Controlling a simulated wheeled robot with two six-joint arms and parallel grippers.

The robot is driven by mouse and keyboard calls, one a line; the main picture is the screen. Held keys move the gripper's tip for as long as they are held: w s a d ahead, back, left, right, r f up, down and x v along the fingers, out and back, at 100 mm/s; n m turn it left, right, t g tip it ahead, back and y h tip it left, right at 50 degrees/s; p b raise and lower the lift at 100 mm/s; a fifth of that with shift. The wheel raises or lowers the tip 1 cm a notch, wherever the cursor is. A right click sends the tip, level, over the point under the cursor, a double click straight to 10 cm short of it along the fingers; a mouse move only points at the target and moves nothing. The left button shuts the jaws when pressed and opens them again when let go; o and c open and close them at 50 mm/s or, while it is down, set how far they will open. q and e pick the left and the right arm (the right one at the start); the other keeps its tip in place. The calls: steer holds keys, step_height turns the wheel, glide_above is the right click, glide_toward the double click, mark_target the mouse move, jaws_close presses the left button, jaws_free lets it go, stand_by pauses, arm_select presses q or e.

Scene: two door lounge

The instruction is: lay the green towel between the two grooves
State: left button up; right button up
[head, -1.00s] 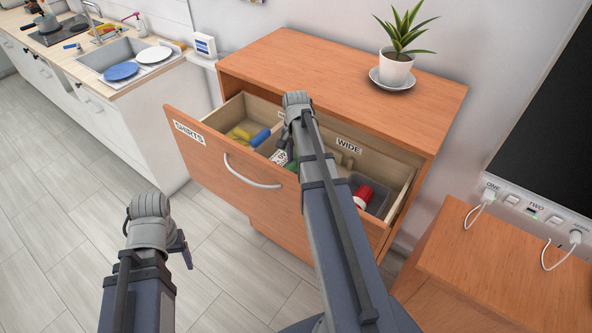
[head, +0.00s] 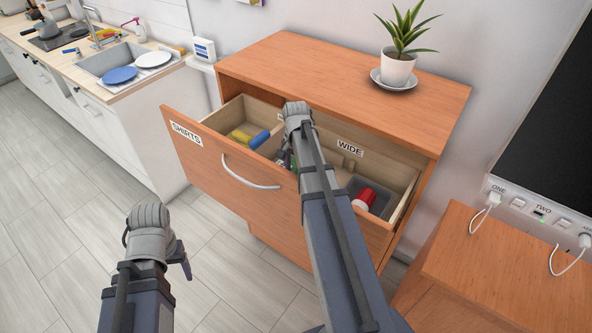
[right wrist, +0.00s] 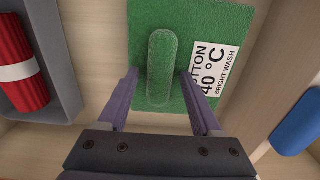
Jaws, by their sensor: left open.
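The green towel (right wrist: 205,25) lies flat in the open drawer in the right wrist view. It has a raised green ridge (right wrist: 162,65) in its middle and a white wash label (right wrist: 212,72) at its right. My right gripper (right wrist: 159,75) is open, with one finger on each side of the ridge and small gaps showing. In the head view my right arm hides most of the towel. My left gripper (head: 183,265) is open and empty, low in front of the drawer. I cannot make out the two grooves clearly.
The drawer front (head: 215,160) reads SHIRTS; a WIDE label (head: 350,149) is on the drawer's back wall. A grey tray (right wrist: 62,98) with a red-and-white roll (right wrist: 22,75) lies on one side, a blue item (right wrist: 298,130) on the other. A potted plant (head: 398,68) stands on top.

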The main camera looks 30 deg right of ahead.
steer(key=shift+r, duration=0.1)
step_height(320, 180, up, 12)
steer(key=p, duration=1.2)
